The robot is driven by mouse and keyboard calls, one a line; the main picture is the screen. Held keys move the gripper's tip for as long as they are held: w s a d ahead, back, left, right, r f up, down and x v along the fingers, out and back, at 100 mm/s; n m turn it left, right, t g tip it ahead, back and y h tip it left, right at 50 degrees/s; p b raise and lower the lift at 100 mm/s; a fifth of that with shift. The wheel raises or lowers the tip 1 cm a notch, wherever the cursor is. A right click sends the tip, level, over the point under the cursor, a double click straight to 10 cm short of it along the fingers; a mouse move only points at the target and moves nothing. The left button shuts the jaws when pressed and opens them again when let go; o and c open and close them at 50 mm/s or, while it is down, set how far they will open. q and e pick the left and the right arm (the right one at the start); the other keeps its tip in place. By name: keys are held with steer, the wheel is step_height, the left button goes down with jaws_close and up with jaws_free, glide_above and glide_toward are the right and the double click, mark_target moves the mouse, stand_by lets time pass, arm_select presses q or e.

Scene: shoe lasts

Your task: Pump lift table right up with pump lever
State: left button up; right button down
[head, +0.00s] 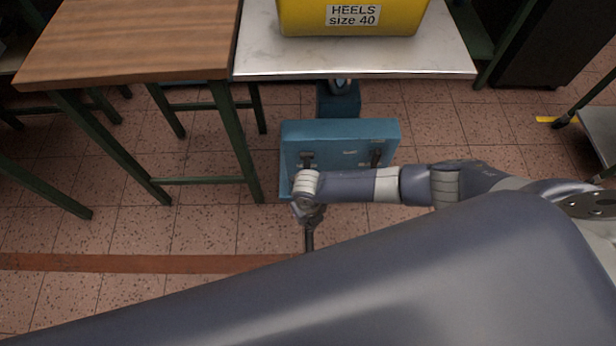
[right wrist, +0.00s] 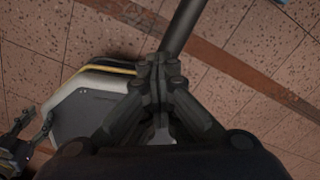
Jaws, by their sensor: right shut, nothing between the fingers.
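The lift table's metal top (head: 354,58) is at the upper middle of the head view, above its blue base (head: 340,131). The pump lever (head: 309,238) is a dark rod in front of the base. In the right wrist view the lever (right wrist: 183,25) runs up and away past the fingertips. My right gripper (head: 309,214) is at the lever, with its fingers (right wrist: 157,66) together and nothing held between them. I cannot tell whether they touch the lever. A dark, jaw-like part at the left edge of the right wrist view may be my left gripper (right wrist: 18,138).
A yellow bin (head: 354,16) labelled HEELS size 40 stands on the lift table. A wooden table (head: 135,42) with green legs adjoins it at left. A grey trolley (head: 600,128) is at the right edge. Tiled floor is open around the blue base.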

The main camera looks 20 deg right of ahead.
steer(key=shift+s+f+b, duration=0.2)
steer(key=shift+f+b, duration=0.3)
steer(key=shift+f, duration=0.7)
steer(key=shift+w+r, duration=0.1)
steer(key=shift+r, duration=0.1)
steer(key=r+p, duration=0.2)
steer(key=r, duration=0.1)
steer(key=w+r+p, duration=0.1)
steer(key=r+p, duration=0.2)
steer(key=shift+w, duration=0.1)
arm_select(q)
step_height(320, 180, up, 9)
steer(key=p, duration=0.6)
steer(key=shift+a, duration=0.2)
arm_select(e)
step_height(320, 180, up, 8)
steer(key=w, duration=0.1)
steer(key=shift+w+d+f, duration=0.2)
steer(key=shift+w, duration=0.1)
arm_select(q)
steer(key=shift+w+a, duration=0.15)
steer(key=shift+a, duration=0.05)
